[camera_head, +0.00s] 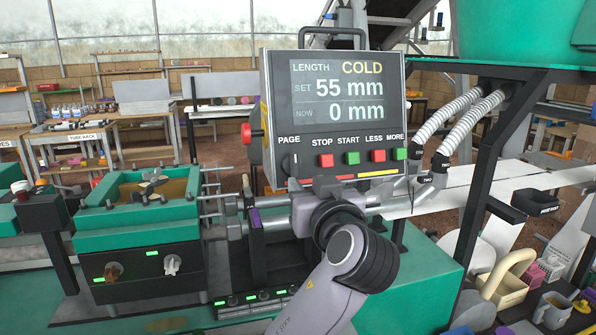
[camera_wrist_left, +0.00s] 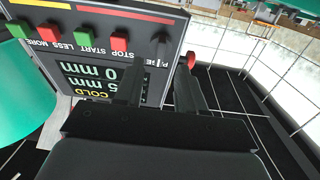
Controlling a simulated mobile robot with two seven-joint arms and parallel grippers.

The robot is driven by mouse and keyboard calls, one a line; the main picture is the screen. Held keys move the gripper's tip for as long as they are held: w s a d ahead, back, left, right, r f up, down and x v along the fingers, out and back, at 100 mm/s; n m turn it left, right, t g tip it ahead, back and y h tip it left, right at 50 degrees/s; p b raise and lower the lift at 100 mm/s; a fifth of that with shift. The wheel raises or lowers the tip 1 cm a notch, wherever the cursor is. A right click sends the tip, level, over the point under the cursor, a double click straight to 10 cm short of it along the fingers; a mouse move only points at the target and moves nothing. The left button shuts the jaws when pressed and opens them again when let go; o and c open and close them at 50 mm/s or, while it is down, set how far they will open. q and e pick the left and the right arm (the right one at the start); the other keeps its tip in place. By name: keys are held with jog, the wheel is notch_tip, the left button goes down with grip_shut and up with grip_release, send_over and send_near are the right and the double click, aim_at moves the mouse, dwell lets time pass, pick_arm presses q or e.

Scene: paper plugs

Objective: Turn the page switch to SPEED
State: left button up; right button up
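The control panel (camera_head: 333,120) shows LENGTH, COLD, SET 55 mm and NOW 0 mm. Its dark PAGE switch (camera_head: 290,164) is at the lower left, under the PAGE label; its exact pointing is too small to tell. In the left wrist view the panel is upside down, and the PAGE switch (camera_wrist_left: 160,40) lies beyond my fingertips. My left gripper (camera_head: 307,185) is just in front of the panel's lower left, below the switch. In the wrist view my left gripper (camera_wrist_left: 160,72) has its fingers apart, with nothing seen between them. My right gripper is not in view.
Red STOP (camera_head: 326,160), green START (camera_head: 352,157), red LESS (camera_head: 378,155) and green MORE (camera_head: 400,153) buttons sit right of the switch. A red knob (camera_head: 247,133) sticks out from the panel's left side. A green tank (camera_head: 150,215) stands to the left.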

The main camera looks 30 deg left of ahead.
aim_at(296, 165)
pick_arm(q)
jog(key=p+x, duration=0.1)
jog(key=x, duration=0.2)
jog(key=r+p+x, duration=0.1)
jog(key=x, duration=0.2)
jog(key=shift+r, duration=0.2)
jog(key=shift+w+a+f, duration=0.1)
jog(key=shift+w+a, duration=0.3)
jog(key=shift+a, duration=0.1)
grip_shut()
